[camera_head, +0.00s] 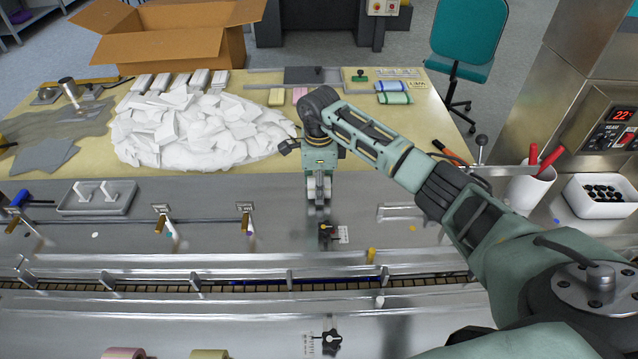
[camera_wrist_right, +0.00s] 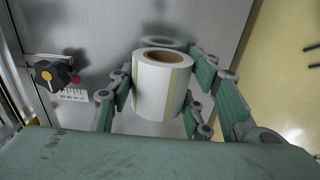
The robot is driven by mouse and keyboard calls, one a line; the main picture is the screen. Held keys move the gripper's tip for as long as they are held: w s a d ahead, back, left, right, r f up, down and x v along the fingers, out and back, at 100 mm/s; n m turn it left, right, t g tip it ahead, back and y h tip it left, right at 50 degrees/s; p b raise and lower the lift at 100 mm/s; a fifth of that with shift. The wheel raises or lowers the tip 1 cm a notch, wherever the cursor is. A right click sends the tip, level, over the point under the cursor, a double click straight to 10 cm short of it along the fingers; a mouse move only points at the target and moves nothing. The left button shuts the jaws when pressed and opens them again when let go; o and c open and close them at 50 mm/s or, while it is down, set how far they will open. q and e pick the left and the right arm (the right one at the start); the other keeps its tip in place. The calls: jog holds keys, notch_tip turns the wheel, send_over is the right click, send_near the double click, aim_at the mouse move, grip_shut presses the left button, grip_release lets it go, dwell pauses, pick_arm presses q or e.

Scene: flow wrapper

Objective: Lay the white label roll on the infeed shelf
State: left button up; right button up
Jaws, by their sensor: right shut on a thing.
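The white label roll (camera_wrist_right: 152,92), with a brown core and a yellowish strip down its side, is between the fingers of my right gripper (camera_wrist_right: 165,88) in the right wrist view. The fingers are shut on it. In the head view my right gripper (camera_head: 318,188) points down over the steel shelf (camera_head: 385,228), near its far edge; the roll is largely hidden there by the gripper. The bare steel (camera_wrist_right: 95,40) behind the roll shows its reflection. I cannot tell whether the roll touches the steel. My left gripper is not in view.
A black knob (camera_head: 327,231) with a small scale plate is just in front of the gripper. A grey tray (camera_head: 66,208) and rail posts stand left. A pile of white packets (camera_head: 185,135) lies behind. A white cup (camera_head: 527,185) of red-handled tools stands right.

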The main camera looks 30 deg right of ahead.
jog(key=o, duration=1.2)
notch_tip(320, 180, up, 12)
jog(key=shift+f, duration=0.1)
dwell(0.4)
